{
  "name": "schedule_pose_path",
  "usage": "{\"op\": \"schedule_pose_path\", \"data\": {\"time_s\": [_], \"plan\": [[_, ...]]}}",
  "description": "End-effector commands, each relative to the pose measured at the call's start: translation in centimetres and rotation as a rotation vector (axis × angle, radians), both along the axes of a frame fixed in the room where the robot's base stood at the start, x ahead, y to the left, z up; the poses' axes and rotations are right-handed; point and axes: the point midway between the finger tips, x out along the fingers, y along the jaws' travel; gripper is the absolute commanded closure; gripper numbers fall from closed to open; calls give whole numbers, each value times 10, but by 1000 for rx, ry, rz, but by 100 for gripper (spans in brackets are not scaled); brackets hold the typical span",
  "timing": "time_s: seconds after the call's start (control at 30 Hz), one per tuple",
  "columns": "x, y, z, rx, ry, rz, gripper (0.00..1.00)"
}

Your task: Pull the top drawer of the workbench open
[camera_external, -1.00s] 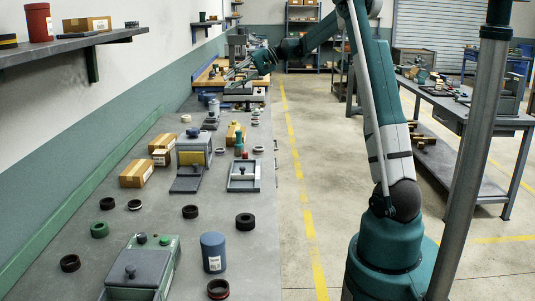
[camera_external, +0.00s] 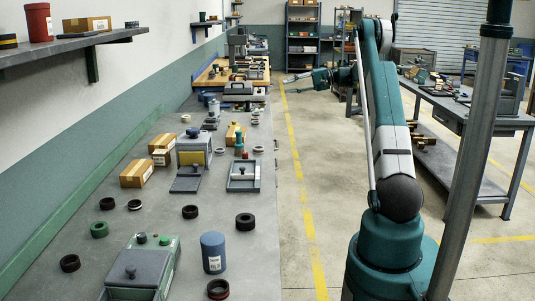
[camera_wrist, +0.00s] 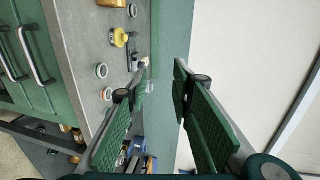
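The workbench (camera_external: 258,262) runs along the left wall in the external view. Its drawer fronts are hidden from that camera. In the wrist view, which is turned sideways, its grey top (camera_wrist: 72,35) borders green drawer fronts with metal bar handles. The top drawer's handle (camera_wrist: 34,55) is the one nearer the bench top, at the upper left. The drawers look shut. My gripper (camera_external: 287,79) is over the aisle, right of the bench's far part. In the wrist view my gripper (camera_wrist: 158,85) has its green-padded fingers spread, with nothing between them, apart from the handle.
Rings, boxes and small machines crowd the bench top. A blue cylinder (camera_external: 213,252) stands near its front. A grey pole (camera_external: 477,150) rises at right, before a second table (camera_external: 455,112). The aisle with the yellow line (camera_external: 300,170) is clear.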

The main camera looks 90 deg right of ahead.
Motion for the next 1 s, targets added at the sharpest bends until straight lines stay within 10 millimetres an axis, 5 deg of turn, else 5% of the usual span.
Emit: {"op": "schedule_pose_path", "data": {"time_s": [0.07,0.37,0.8,1.0], "plan": [[-19,-9,-5,1,-14,-11,76],[-15,-7,-86,0,-13,-8,76],[-14,-6,-238,0,-12,-8,76],[-14,-6,-288,0,-12,-8,76]]}}
